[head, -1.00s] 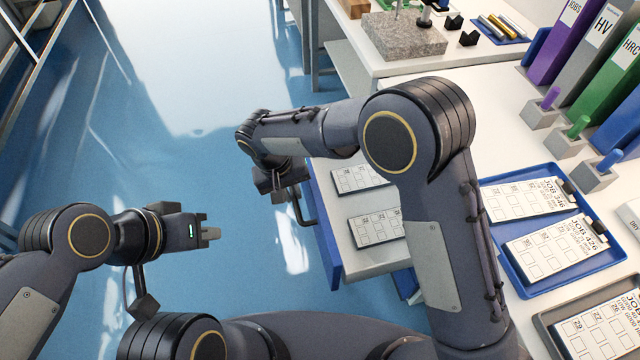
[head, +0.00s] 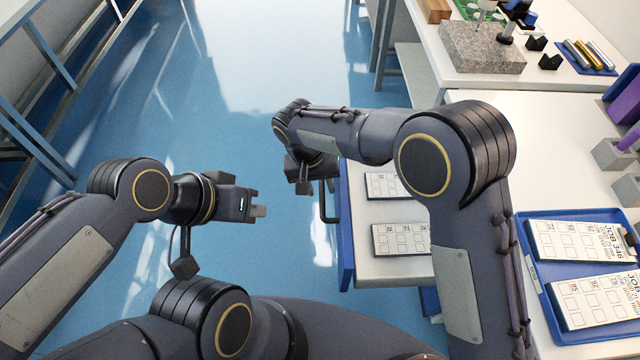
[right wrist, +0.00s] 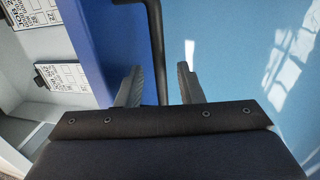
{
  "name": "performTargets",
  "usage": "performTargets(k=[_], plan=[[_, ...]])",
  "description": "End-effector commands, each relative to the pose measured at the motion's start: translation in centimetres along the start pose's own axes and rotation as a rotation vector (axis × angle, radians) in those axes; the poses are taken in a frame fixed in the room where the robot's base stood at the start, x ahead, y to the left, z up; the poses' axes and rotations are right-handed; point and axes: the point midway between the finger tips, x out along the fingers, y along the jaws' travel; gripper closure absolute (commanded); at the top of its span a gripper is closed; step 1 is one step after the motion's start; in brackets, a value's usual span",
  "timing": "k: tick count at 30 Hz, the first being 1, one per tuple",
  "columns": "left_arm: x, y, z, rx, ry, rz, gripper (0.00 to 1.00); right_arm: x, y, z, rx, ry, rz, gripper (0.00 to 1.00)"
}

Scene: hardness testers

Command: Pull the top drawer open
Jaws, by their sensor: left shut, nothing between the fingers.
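The top drawer stands out from the white cabinet, its blue front (head: 346,235) facing left. Two white cards (head: 401,239) lie in it. A dark bar handle (head: 325,207) is on the front. My right gripper (head: 312,176) is at the handle. In the right wrist view, the handle (right wrist: 156,45) runs between the two fingers (right wrist: 160,86), with gaps showing on both sides, beside the blue front (right wrist: 100,45). My left gripper (head: 261,211) is shut and empty over the floor, left of the drawer. My right arm hides the drawer's inner end.
A blue tray (head: 540,288) with job cards lies on the white counter at right. A granite block (head: 483,48) stands on the table behind. A blue-framed bench (head: 40,150) is at far left. The blue floor (head: 235,90) between is clear.

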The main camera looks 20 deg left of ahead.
Motion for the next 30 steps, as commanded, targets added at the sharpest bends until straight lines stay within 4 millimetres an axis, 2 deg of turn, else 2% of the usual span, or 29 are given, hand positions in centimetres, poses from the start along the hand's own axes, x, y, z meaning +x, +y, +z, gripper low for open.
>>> performTargets(k=[10, 21, 25, 30], plan=[[0.0, 0.0, 0.0, 0.000, 0.000, 0.000, 1.00, -0.5, 0.0, 0.0, 0.000, 0.001, 0.000, 0.66], [-0.4, 0.2, -0.2, 0.000, 0.000, 0.000, 1.00, -6.4, 0.0, 0.0, 0.000, 0.002, -0.001, 0.66], [-0.5, 0.2, -0.2, 0.000, 0.000, 0.000, 1.00, -7.5, 0.0, 0.0, 0.000, 0.001, -0.001, 0.66], [-0.5, 0.2, -0.2, 0.000, 0.000, 0.000, 1.00, -7.8, 0.0, 0.0, -0.001, -0.001, 0.000, 0.66]])
